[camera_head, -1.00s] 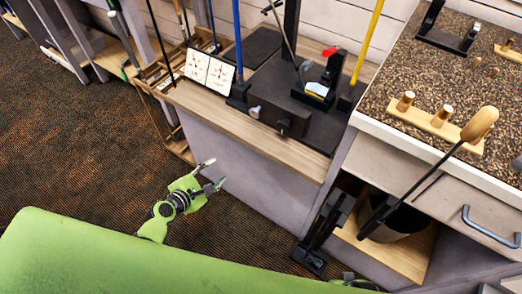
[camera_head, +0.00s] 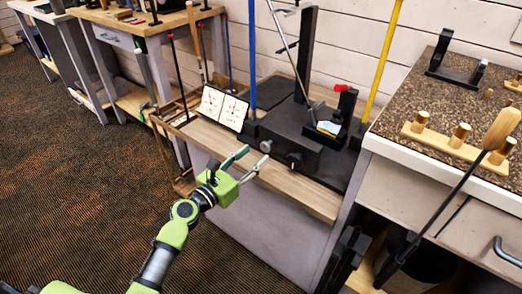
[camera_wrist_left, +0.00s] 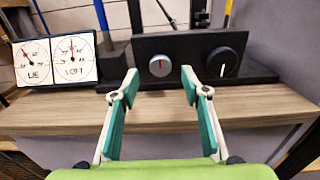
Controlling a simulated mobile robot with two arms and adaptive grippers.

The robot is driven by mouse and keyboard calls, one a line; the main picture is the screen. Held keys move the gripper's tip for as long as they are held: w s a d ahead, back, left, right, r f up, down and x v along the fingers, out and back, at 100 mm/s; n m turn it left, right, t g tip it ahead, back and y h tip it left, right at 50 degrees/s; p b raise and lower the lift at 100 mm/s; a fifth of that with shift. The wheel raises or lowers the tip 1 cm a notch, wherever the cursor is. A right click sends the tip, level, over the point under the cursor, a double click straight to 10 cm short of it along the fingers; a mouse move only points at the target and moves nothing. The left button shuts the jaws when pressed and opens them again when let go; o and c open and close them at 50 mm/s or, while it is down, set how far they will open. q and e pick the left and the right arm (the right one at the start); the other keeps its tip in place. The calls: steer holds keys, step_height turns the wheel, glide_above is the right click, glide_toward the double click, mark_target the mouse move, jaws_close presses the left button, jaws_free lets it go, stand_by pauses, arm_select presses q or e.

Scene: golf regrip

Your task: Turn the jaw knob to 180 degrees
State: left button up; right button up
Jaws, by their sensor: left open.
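The bending machine's dark base (camera_head: 283,115) stands on the wooden bench. Two round knobs are on its front face: a silver knob with a red mark (camera_wrist_left: 160,66) and a larger black knob with a white mark (camera_wrist_left: 222,62). The red mark points up; the white mark points down. I cannot tell by label which is the jaw knob. In the head view the silver knob (camera_head: 266,146) is by my fingertips and the black knob (camera_head: 294,159) is to its right. My left gripper (camera_head: 255,158) is open and empty, its fingers pointing at the silver knob, apparently short of it. The wrist view shows the fingers (camera_wrist_left: 158,74) either side.
A card with LIE and LOFT dials (camera_head: 222,108) stands left of the machine. A blue shaft (camera_head: 252,55) and yellow shaft (camera_head: 384,60) rise nearby. A gravel-topped counter (camera_head: 450,95) is at right.

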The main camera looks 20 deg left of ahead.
mark_target(264, 147)
arm_select(q)
steer(key=x, duration=0.3)
steer(key=shift+w+d, duration=0.15)
steer(key=shift+w, duration=0.25)
steer(key=shift+w+d, duration=0.1)
steer(key=shift+w, duration=0.25)
arm_select(e)
steer(key=shift+w+r, duration=0.25)
steer(key=shift+r, duration=0.6)
arm_select(q)
steer(key=shift+c, duration=0.4)
steer(key=c, duration=1)
arm_select(e)
steer(key=shift+s, duration=0.15)
steer(key=shift+f, duration=0.1)
